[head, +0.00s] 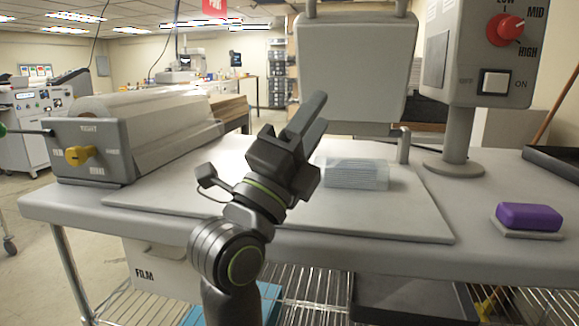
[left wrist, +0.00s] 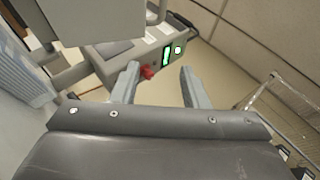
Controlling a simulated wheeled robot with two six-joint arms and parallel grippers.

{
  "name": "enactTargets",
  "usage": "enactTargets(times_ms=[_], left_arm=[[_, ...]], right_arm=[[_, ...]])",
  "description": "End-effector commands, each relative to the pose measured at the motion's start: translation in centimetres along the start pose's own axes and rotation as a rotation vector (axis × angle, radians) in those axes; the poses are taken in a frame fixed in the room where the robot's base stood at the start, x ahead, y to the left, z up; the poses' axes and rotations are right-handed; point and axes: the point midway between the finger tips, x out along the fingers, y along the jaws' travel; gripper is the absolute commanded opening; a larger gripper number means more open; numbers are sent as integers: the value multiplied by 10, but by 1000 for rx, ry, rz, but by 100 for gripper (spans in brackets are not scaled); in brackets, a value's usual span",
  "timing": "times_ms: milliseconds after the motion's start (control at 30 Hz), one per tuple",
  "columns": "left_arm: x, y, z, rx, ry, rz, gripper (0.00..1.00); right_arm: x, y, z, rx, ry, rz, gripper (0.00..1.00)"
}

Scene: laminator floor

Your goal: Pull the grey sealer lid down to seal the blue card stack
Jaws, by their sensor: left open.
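The grey sealer lid (head: 355,75) stands raised above the pale work board, and its pale underside edge also shows at the top left of the left wrist view (left wrist: 85,18). The pale blue card stack (head: 356,174) lies on the board below the lid, and it appears at the left edge of the left wrist view (left wrist: 18,85). My left gripper (head: 308,115) points up and right, in front of the stack and lower left of the lid. Its two fingers are apart and empty in the left wrist view (left wrist: 160,82). My right gripper is in neither view.
A control box (head: 470,75) with a red knob stands right of the lid on a post (head: 457,140). A film roll unit (head: 100,150) with a yellow knob sits at the left. A purple block (head: 528,216) lies on a small pad at the right. The board's front right is clear.

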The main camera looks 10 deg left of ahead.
Motion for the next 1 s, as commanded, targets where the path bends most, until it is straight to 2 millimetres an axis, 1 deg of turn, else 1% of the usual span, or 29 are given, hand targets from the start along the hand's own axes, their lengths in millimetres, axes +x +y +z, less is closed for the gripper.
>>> enactTargets(times_ms=[33,200,400,567,1000], left_arm=[[-10,2,0,-1,-1,0,40],[-34,2,0,0,-1,1,40],[-53,1,0,1,0,1,40],[-59,0,0,1,0,0,40],[-59,0,0,1,0,1,40]], right_arm=[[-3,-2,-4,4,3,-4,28],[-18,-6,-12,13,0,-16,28],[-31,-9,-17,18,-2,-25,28],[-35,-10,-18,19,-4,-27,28],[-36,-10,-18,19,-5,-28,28]])
